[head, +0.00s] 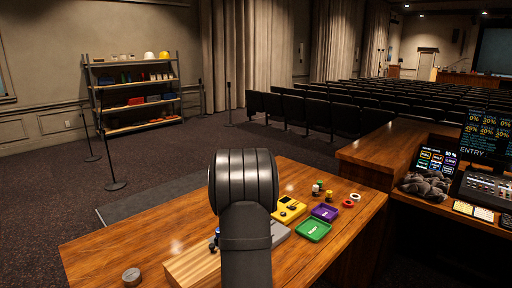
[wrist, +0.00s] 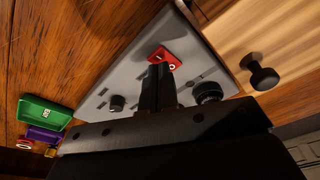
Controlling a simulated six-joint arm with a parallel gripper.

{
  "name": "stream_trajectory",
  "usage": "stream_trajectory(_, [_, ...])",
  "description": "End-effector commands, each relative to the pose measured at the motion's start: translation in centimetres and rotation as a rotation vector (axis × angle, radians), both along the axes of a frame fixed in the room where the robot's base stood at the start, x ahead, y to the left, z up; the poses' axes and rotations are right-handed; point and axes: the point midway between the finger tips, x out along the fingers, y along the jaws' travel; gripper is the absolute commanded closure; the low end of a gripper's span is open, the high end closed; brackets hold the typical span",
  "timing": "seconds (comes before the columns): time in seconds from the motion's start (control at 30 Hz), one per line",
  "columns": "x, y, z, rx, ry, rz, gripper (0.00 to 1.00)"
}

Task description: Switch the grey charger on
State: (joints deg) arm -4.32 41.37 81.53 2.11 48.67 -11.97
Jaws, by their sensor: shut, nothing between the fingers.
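The grey charger (wrist: 135,85) lies on the wooden desk, a flat grey panel with black knobs and slots. In the head view only its right part (head: 279,234) shows; my arm hides the rest. A red switch (wrist: 172,57) with a white ring mark sits on its panel in the wrist view. My gripper (wrist: 160,68) is shut and empty, its tips right at the red switch and partly covering it. I cannot tell whether they touch it. The gripper is hidden behind my arm in the head view.
A wooden block (wrist: 265,35) with a black knob (wrist: 262,76) adjoins the charger. A yellow device (head: 289,210), a purple tray (head: 325,212) and a green tray (head: 313,230) lie nearby. The desk's left part is mostly clear.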

Motion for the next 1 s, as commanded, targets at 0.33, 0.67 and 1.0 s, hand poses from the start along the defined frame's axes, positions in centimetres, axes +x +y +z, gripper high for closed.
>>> stream_trajectory(0.33, [0.0,0.0,0.0,0.0,0.0,0.0,1.0])
stream_trajectory(0.67, [0.0,0.0,-0.19,0.0,0.0,0.0,1.0])
stream_trajectory(1.0, [-0.01,0.0,-0.7,0.0,0.0,0.0,1.0])
